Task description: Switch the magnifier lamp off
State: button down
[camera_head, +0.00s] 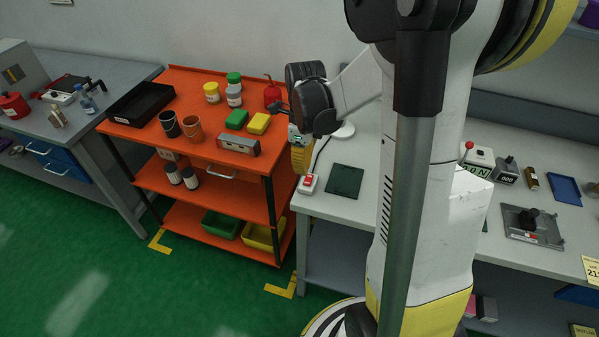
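A small white box with a red rocker switch (308,184) lies at the front left corner of the grey bench. A dark cord (321,153) runs back from it towards a round white base (343,131), which looks like the magnifier lamp's foot. The lamp's upper part is hidden behind or merges with my arm, so I cannot make out its lens or whether it is lit. My gripper (301,163) hangs below my black wrist, pointing down, and appears just behind and above the switch box in the picture. I cannot tell its finger gap or whether it touches anything.
A dark green mat (345,181) lies right of the switch. The orange cart (215,173) with jars, mugs and boxes stands close on the left. A red-knobbed device (479,156) and a black press-like fixture (532,222) are further right on the bench (350,211). My arm blocks the middle.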

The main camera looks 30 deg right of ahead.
notch_tip(320, 180, up, 7)
jog(key=p, duration=0.1)
jog(key=shift+s+p, duration=0.3)
jog(key=shift+p, duration=0.1)
